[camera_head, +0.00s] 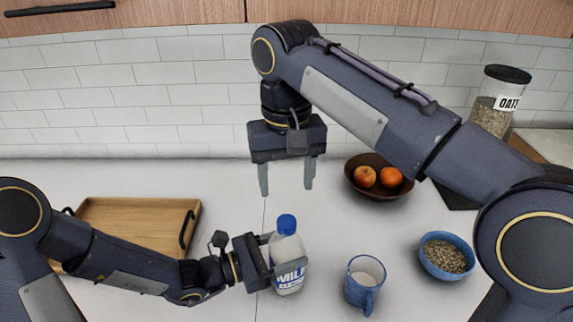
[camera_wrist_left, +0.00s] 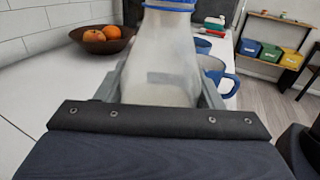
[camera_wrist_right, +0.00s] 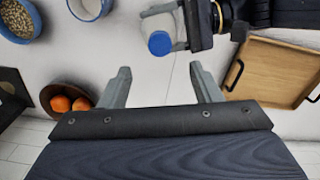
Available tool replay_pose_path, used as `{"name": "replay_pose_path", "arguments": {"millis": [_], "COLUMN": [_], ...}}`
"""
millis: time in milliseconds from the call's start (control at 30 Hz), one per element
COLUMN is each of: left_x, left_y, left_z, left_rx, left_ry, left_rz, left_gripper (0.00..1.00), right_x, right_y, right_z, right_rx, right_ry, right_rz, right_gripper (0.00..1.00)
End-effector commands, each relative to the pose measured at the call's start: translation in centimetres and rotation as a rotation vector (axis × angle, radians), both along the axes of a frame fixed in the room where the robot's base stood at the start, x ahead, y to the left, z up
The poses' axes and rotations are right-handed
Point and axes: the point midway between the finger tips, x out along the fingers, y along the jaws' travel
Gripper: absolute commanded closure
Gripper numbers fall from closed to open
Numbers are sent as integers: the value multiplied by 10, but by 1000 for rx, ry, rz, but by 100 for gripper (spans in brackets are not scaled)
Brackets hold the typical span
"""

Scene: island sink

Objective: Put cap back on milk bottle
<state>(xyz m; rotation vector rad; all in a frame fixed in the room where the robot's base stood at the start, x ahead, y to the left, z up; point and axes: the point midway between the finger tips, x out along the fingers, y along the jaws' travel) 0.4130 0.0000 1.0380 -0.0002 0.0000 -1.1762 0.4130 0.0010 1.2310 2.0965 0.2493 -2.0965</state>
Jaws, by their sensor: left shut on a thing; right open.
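The milk bottle (camera_head: 289,262) stands upright on the white counter in the head view, with the blue cap (camera_head: 286,223) on its top. My left gripper (camera_head: 268,262) is shut on the bottle's side; the bottle also fills the middle of the left wrist view (camera_wrist_left: 165,65). My right gripper (camera_head: 287,180) is open and empty, pointing down above and behind the bottle. In the right wrist view, the blue cap (camera_wrist_right: 160,43) shows from above, beyond and between the open fingers (camera_wrist_right: 160,85). Whether the cap is screwed tight cannot be told.
A blue mug (camera_head: 362,290) stands right of the bottle, with a blue bowl of oats (camera_head: 447,256) farther right. A brown fruit bowl (camera_head: 372,190) and an oats jar (camera_head: 498,100) are behind. A wooden tray (camera_head: 130,215) lies left, behind my left arm.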

Motion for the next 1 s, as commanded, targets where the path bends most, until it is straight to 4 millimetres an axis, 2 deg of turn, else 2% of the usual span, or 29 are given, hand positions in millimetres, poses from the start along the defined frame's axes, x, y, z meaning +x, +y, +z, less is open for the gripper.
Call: {"name": "replay_pose_path", "arguments": {"millis": [100,200,533,567,700,767,1000], "left_x": [0,0,0,0,0,0,0], "left_y": [0,0,0,0,0,0,0], "left_z": [0,0,0,0,0,0,0], "left_rx": [0,0,0,0,0,0,0], "left_ry": [0,0,0,0,0,0,0], "left_rz": [0,0,0,0,0,0,0], "left_gripper": [100,100,100,37,19,13,13], "right_x": [1,0,0,0,0,0,0], "right_y": [1,1,0,0,0,0,0], "right_z": [17,25,29,29,29,28,28], "right_rx": [2,0,-1,-1,-1,-1,-1], "right_ry": [-3,-1,0,0,0,0,0], "right_rz": [1,1,1,1,0,0,0], "right_gripper": [42,42,42,42,42,42,42]}}
